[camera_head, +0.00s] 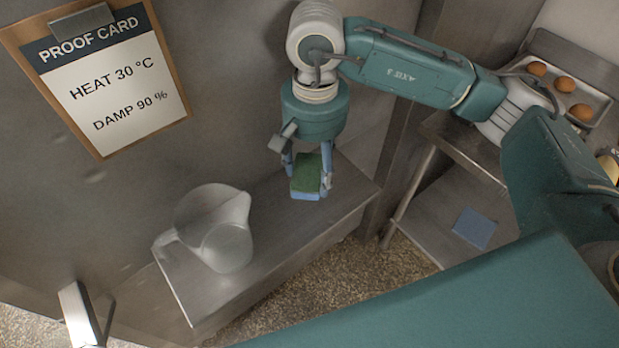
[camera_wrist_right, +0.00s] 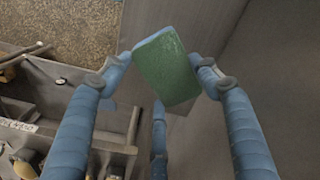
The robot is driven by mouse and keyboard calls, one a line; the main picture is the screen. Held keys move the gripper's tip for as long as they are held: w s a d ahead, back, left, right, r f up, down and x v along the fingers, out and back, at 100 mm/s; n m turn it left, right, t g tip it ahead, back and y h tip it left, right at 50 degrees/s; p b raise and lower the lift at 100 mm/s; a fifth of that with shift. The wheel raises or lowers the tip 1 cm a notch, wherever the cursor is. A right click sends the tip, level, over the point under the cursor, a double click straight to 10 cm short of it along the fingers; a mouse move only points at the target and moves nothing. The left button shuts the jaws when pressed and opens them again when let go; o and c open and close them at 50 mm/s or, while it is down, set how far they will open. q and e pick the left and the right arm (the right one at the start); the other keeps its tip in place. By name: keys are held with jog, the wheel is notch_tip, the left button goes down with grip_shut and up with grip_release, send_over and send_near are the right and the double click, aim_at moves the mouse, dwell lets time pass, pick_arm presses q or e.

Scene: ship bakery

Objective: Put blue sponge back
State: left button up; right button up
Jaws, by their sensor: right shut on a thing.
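The blue sponge (camera_head: 306,178) has a green scouring side and a blue side. My right gripper (camera_head: 307,182) is shut on it, one finger on each side, and holds it over the right part of a narrow steel shelf (camera_head: 275,247). I cannot tell whether the sponge touches the shelf. In the right wrist view the sponge (camera_wrist_right: 166,68) shows its green face between my blue fingers (camera_wrist_right: 163,70). My left gripper is not in view.
A translucent pitcher (camera_head: 215,228) stands on the shelf's left part. A proof card (camera_head: 105,78) hangs on the steel wall. A blue square item (camera_head: 474,228) lies on a lower shelf at the right. A tray (camera_head: 597,104) holds several brown rolls or eggs.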

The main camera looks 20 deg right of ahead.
aim_at(314, 184)
jog(key=f, duration=0.3)
jog(key=shift+s+p, duration=0.3)
jog(key=shift+p, duration=0.1)
notch_tip(314, 184, down, 2)
jog(key=shift+w+f+p, duration=0.15)
jog(key=shift+p, duration=0.3)
jog(key=shift+f, duration=0.45)
jog(key=o, duration=1)
notch_tip(314, 184, up, 10)
jog(key=b, duration=0.3)
jog(key=shift+r, duration=0.25)
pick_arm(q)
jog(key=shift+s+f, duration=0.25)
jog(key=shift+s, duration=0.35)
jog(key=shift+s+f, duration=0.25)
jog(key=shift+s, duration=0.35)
pick_arm(e)
jog(key=shift+r, duration=0.8)
